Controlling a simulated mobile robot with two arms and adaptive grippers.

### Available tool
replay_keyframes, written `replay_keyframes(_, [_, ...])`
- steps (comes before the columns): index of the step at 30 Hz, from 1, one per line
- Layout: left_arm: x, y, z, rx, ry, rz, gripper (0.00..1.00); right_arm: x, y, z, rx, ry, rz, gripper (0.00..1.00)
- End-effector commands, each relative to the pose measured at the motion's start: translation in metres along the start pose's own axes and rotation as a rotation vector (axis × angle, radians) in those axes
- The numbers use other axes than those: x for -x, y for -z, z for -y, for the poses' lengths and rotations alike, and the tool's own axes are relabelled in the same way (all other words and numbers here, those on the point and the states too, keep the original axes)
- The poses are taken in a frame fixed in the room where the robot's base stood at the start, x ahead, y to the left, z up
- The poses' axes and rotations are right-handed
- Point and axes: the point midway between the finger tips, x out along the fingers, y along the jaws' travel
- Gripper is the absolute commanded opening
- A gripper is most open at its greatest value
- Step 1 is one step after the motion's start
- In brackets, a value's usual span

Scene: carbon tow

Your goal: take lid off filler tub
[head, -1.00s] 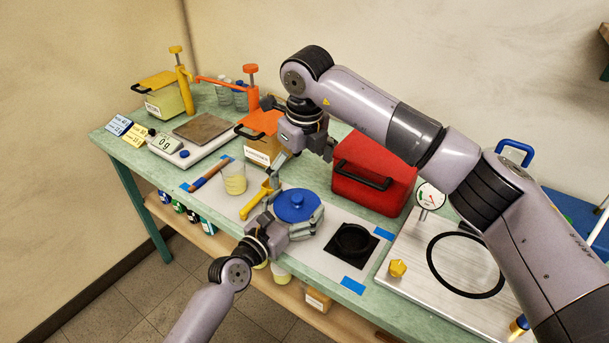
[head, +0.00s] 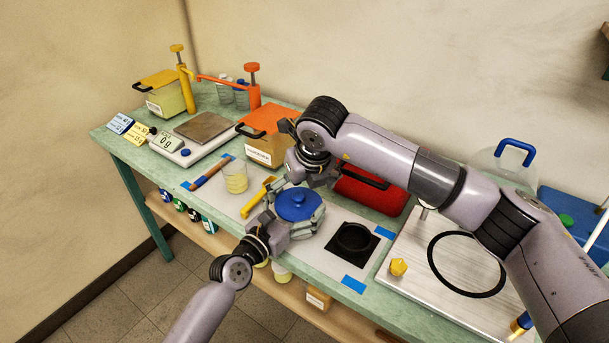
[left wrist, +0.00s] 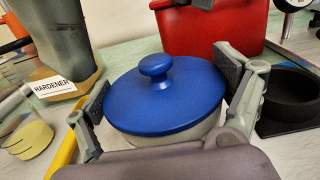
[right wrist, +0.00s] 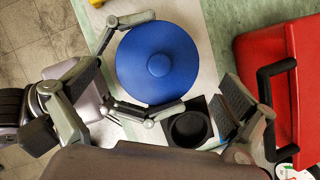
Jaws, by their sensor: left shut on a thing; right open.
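The filler tub is a pale round tub (left wrist: 170,138) with a blue knobbed lid (head: 298,204) seated on it, standing upright on the bench mat. The lid also shows from above in the right wrist view (right wrist: 157,63). My left gripper (head: 296,224) is shut on the tub's sides, its two fingers on either side below the lid. It shows in the left wrist view (left wrist: 165,95) too. My right gripper (head: 302,183) is open and empty, pointing down just behind and above the lid. In the right wrist view its fingers stand wide apart, clear of the lid.
A black round holder (head: 354,238) sits right of the tub. The hardener box (head: 264,137) and red case (head: 368,190) stand behind. A metal plate (head: 415,262) is at right.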

Motion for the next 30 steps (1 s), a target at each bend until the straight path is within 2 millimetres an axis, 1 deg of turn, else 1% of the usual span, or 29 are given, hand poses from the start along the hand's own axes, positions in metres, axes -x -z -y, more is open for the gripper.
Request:
replay_keyframes(1, [0.0,0.0,0.0,0.0,0.0,0.0,0.39,-0.009,0.001,0.0,-0.002,-0.001,-0.003,1.0])
replay_keyframes(3, [0.0,0.0,0.0,0.0,0.0,0.0,0.39,-0.02,0.001,0.0,-0.001,0.0,-0.002,1.0])
replay_keyframes(9, [0.0,0.0,0.0,0.0,0.0,0.0,0.39,-0.039,0.0,0.0,-0.001,0.0,-0.001,1.0])
replay_keyframes(13, [0.0,0.0,0.0,0.0,0.0,0.0,0.39,-0.043,0.0,0.0,0.0,0.0,0.001,1.0])
replay_keyframes(20, [0.0,0.0,0.0,0.0,0.0,0.0,0.39,-0.043,0.0,0.0,0.0,0.0,0.0,1.0])
replay_keyframes(30, [0.0,0.0,0.0,0.0,0.0,0.0,0.39,-0.043,0.0,0.0,0.0,-0.001,0.0,0.77])
